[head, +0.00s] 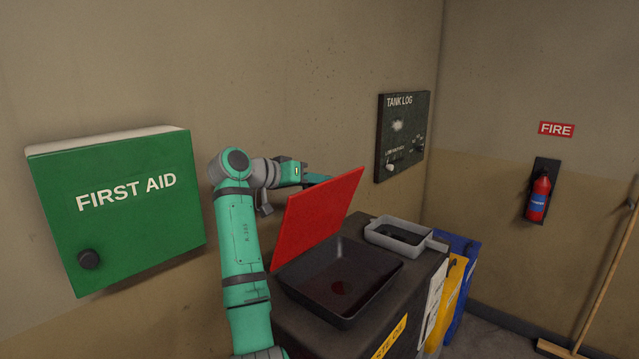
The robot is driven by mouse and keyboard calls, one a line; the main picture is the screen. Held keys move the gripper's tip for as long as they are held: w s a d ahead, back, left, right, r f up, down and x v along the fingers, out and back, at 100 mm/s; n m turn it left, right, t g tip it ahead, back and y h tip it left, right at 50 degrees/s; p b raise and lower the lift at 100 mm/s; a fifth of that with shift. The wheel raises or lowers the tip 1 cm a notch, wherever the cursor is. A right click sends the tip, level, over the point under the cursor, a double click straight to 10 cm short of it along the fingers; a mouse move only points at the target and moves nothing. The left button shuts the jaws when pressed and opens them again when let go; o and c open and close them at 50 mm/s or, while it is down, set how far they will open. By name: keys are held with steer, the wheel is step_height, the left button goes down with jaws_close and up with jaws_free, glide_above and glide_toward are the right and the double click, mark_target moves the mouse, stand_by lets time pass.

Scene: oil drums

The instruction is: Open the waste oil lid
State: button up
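The red waste oil lid (313,219) stands raised and steeply tilted above the dark waste oil container (307,337). In front of the lid is an open black basin (338,279) with a dark reddish spot in its bottom. A yellow label reading "...STE OIL" (391,339) is on the container's front. My arm reaches up on the left and bends behind the lid.
A grey tray with dark liquid (400,238) sits on the container top, right of the basin. A green first aid cabinet (117,209) juts from the wall at left. Yellow (446,299) and blue (469,262) bins stand to the right. A tank log board (402,136) hangs behind.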

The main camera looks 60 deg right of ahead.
steer(key=shift+w, duration=0.1)
steer(key=shift+w+a, duration=0.1)
steer(key=shift+a, duration=0.15)
steer(key=v, duration=1)
steer(key=shift+a, duration=0.2)
steer(key=shift+r, duration=0.1)
